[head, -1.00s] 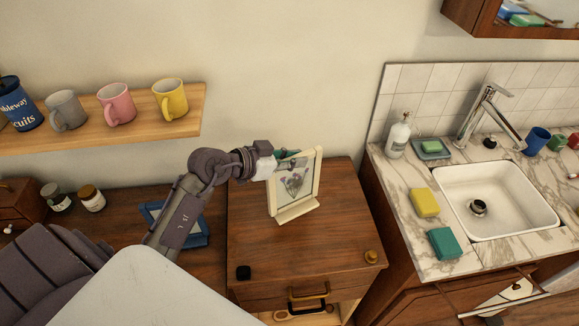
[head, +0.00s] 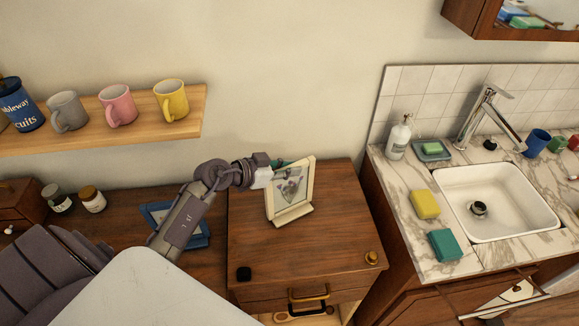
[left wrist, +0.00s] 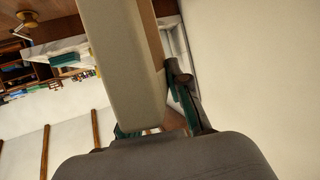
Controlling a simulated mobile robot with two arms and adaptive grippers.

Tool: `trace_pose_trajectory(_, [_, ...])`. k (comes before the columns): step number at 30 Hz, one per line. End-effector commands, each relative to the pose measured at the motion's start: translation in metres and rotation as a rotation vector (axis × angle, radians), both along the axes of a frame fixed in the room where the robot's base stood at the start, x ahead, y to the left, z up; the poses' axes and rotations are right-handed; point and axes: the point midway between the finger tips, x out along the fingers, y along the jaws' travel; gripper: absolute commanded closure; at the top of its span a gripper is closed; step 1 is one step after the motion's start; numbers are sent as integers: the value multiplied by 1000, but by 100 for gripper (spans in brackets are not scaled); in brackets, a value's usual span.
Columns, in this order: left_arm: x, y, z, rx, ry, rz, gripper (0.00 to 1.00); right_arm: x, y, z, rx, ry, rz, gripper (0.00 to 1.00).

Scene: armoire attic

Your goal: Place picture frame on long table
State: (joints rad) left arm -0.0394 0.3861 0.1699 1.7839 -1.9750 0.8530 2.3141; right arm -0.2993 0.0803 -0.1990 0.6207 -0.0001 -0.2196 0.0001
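The cream picture frame (head: 291,191), with a flower picture, is upright and slightly tilted over the wooden cabinet top (head: 330,230). I cannot tell whether its base touches the wood. My left gripper (head: 281,171) is shut on the frame's left side. In the left wrist view the pale frame (left wrist: 125,60) passes between the gripper's green-padded fingers (left wrist: 158,115). The long brown table (head: 125,212) lies left of the cabinet, partly hidden by my arm. My right gripper is not in view.
A blue frame (head: 158,212) on the table is partly behind my left arm. Two jars (head: 92,199) stand farther left. Several mugs (head: 118,105) sit on a wall shelf above. A black object (head: 244,273) and a brass one (head: 371,257) lie near the cabinet's front edge.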

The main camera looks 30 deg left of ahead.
Motion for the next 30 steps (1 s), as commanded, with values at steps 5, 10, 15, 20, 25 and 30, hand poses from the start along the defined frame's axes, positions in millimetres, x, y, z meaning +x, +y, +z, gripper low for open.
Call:
trace_pose_trajectory(5, [0,0,0,-1,2,-1,58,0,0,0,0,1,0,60])
trace_pose_trajectory(10, [0,0,0,-1,2,-1,58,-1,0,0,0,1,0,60])
trace_pose_trajectory(15, [-1,0,2,0,1,-1,58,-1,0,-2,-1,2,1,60])
trace_pose_trajectory(20, [-18,11,10,1,2,1,58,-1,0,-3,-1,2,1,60])
trace_pose_trajectory(25, [-49,28,23,3,3,0,58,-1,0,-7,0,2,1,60])
trace_pose_trajectory(30, [-76,43,36,2,3,0,58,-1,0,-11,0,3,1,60])
